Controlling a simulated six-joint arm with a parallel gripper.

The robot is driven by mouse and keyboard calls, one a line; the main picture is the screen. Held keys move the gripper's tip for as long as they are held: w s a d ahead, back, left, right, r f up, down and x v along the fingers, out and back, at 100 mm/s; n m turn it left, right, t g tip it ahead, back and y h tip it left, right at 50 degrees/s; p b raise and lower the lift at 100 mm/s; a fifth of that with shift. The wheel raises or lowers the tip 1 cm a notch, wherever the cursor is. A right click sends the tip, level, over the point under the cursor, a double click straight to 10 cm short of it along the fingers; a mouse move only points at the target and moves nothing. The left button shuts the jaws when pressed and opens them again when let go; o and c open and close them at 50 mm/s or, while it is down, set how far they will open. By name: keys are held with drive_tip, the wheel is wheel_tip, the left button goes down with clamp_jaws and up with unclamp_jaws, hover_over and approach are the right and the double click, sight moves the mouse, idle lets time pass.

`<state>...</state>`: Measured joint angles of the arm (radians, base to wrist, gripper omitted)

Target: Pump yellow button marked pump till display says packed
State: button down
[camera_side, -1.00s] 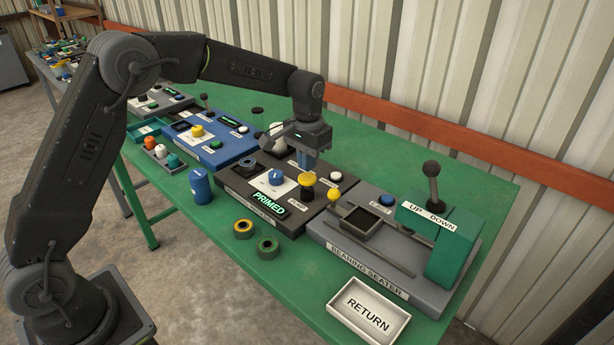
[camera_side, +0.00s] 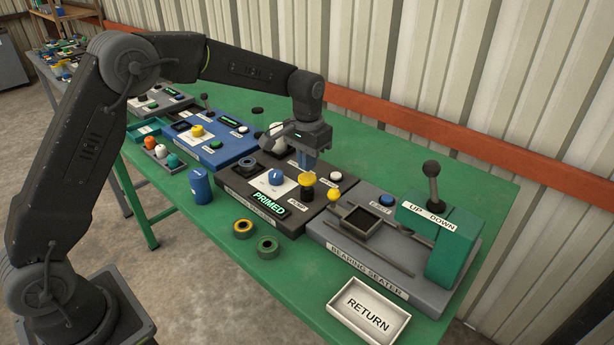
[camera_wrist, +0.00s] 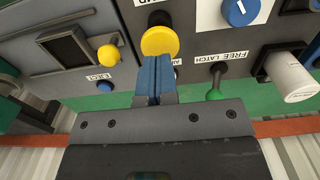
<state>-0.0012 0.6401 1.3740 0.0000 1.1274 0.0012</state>
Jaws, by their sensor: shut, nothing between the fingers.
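The yellow pump button (camera_side: 307,179) is a large yellow mushroom button on the dark grey machine (camera_side: 245,190). It also shows in the wrist view (camera_wrist: 160,41), by a partly covered label. The machine's display (camera_side: 269,203) reads PRIMED in green. My gripper (camera_side: 307,165) has its blue fingers shut and empty, pointing down at the button's edge. In the wrist view the fingertips (camera_wrist: 155,58) overlap the near edge of the button. I cannot tell whether they touch it.
A blue knob (camera_side: 275,177) is left of the button. The grey bearing seater (camera_side: 360,261) with a yellow-topped lever (camera_side: 334,194) stands close on the right. A white RETURN tray (camera_side: 367,309) and two rings (camera_side: 267,247) lie at the table's front.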

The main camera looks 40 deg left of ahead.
sight(307, 177)
drive_tip(key=shift+f, duration=1.9)
idle(0.6)
drive_tip(key=shift+r, duration=3.8)
drive_tip(key=s+r+t, duration=0.3)
drive_tip(key=s+r, duration=0.8)
drive_tip(key=s, duration=0.5)
drive_tip(key=s+f+t, duration=0.2)
drive_tip(key=s+f, duration=0.1)
drive_tip(key=s, duration=1.2)
drive_tip(key=shift+t, duration=0.3)
